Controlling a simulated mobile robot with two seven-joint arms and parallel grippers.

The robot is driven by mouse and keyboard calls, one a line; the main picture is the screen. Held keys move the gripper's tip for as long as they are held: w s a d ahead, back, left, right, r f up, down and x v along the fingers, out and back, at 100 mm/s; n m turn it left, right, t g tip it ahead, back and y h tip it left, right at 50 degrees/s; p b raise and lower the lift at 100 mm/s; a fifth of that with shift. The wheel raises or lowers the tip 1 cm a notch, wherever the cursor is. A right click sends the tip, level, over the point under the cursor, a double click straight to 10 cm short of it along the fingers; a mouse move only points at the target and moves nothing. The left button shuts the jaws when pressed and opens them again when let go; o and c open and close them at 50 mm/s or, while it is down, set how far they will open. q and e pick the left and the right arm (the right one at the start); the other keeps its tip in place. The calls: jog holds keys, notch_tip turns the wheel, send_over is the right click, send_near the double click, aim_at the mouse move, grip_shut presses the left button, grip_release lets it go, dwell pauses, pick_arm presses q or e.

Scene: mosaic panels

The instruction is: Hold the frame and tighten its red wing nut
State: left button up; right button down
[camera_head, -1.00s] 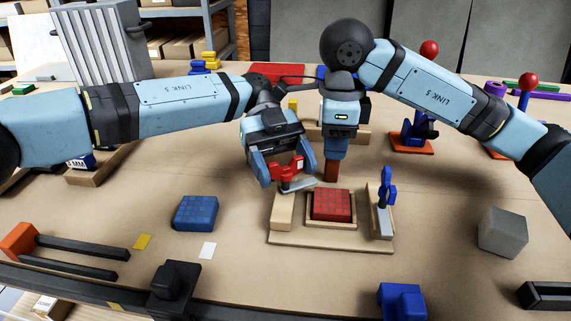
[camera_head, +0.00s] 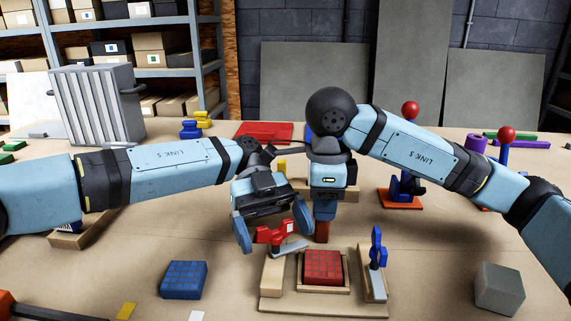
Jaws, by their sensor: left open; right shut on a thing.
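The wooden frame (camera_head: 273,304) lies on the table around a red mosaic panel (camera_head: 323,267). Its red wing nut (camera_head: 275,234) sits on a grey clamp strip above the frame's left block. My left gripper (camera_head: 274,236) is open, with a finger on either side of the red wing nut; whether they touch it is unclear. My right gripper (camera_head: 323,214) points down behind the frame, shut on a reddish-brown upright piece (camera_head: 321,232) at its back edge. The frame's right block carries a blue wing nut (camera_head: 377,247) standing upright.
A blue mosaic panel (camera_head: 184,280) lies left of the frame and a grey block (camera_head: 499,288) right of it. A red-knobbed blue stand (camera_head: 401,187) is behind to the right. A grey ribbed bin (camera_head: 98,105) stands at the back left. Table between frame and grey block is clear.

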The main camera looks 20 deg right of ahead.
pick_arm(q)
jog(key=n+t+h, duration=0.1)
jog(key=n+h, duration=0.3)
jog(key=shift+a+h, duration=0.1)
jog(key=shift+h, duration=0.2)
jog(key=n+t+h, duration=0.3)
jog(key=n+h, duration=0.1)
jog(key=shift+n, duration=0.4)
jog(key=v, duration=1.2)
jog(key=w+d+r+n+t+h, duration=0.2)
jog(key=d+r+t+h, duration=0.2)
jog(key=d+r, duration=0.5)
jog(key=w+d+r+n+t+h, duration=0.2)
jog(key=w+d+r+t+h, duration=0.1)
jog(key=d+r+t, duration=0.4)
jog(key=d+r+h, duration=0.1)
jog(key=d+r, duration=0.2)
jog(key=r, duration=0.2)
jog(key=shift+w+d+r+h, duration=0.25)
jog(key=shift+w+r+h, duration=0.05)
jog(key=shift+w, duration=0.05)
